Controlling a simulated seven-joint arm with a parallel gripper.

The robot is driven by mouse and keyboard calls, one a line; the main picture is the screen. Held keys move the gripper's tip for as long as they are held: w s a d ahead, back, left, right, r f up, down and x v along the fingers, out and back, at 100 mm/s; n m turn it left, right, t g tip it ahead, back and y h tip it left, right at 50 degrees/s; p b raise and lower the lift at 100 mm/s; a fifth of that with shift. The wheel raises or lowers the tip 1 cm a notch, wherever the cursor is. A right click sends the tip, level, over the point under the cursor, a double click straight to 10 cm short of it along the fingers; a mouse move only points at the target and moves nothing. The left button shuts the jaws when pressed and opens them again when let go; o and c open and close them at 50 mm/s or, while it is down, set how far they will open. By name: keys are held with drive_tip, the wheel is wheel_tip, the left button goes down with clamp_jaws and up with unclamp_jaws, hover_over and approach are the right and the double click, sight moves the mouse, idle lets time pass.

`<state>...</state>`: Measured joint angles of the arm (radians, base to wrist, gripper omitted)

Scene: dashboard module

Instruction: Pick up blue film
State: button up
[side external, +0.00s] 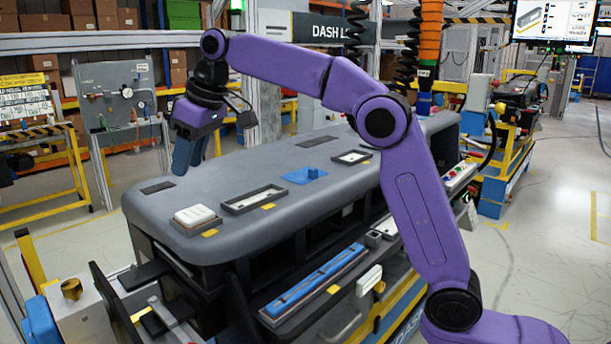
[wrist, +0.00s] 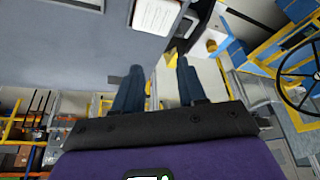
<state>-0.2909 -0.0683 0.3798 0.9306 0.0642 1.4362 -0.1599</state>
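A flat blue film (side external: 305,175) with a small raised blue piece on it lies on the grey dashboard top, right of its middle in the side view. I cannot see it in the wrist view. My gripper (side external: 188,168) hangs above the dashboard's left end, well left of the film and apart from it. In the wrist view my gripper's two dark blue fingers (wrist: 159,72) stand apart with nothing held between them.
The grey dashboard (side external: 245,180) bears a white block (side external: 195,215) in a dark tray and a dark-framed tray (side external: 253,199). A smaller framed tray (side external: 352,157) lies beyond the film. A long blue strip (side external: 315,277) sits in a lower front tray.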

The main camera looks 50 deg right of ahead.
drive_tip(key=shift+o, duration=0.2)
drive_tip(key=n+g+h, duration=0.4)
drive_tip(key=n+h, duration=0.3)
drive_tip(key=n, duration=0.5)
approach(314, 168)
drive_tip(key=f, duration=0.1)
drive_tip(key=shift+d+x, duration=0.1)
drive_tip(key=shift+x, duration=1.8)
drive_tip(key=shift+d+x, duration=0.15)
drive_tip(key=shift+x, duration=1.75)
drive_tip(key=shift+r, duration=0.1)
clamp_jaws()
